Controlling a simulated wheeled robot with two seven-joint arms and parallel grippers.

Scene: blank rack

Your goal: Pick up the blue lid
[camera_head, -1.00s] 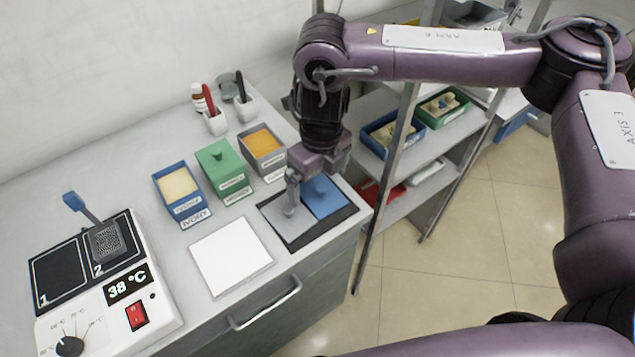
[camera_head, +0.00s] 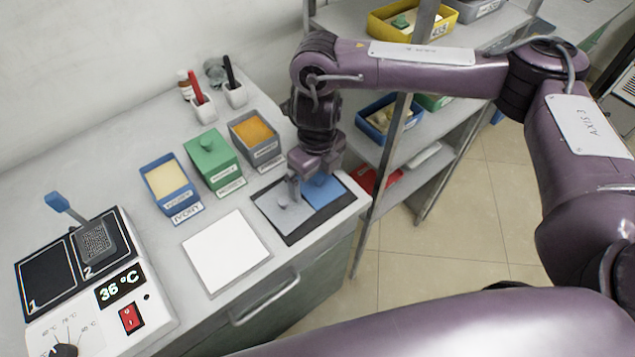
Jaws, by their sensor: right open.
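The blue lid (camera_head: 325,194) lies flat on a dark tray (camera_head: 292,239) at the right end of the counter. A grey lid (camera_head: 276,211) lies beside it on the left of the same tray. My right gripper (camera_head: 311,182) points down at the blue lid, with its jaws open. Its fingers and wrist hide the lid's far part and its knob, so I cannot tell whether they touch it. My left gripper is not in view.
Behind the tray stand a blue box (camera_head: 170,190), a green lidded box (camera_head: 212,160) and a grey box with orange content (camera_head: 255,138). A white board (camera_head: 226,252) lies left of the tray. A heater (camera_head: 85,278) stands far left; a shelf rack (camera_head: 432,140) is at right.

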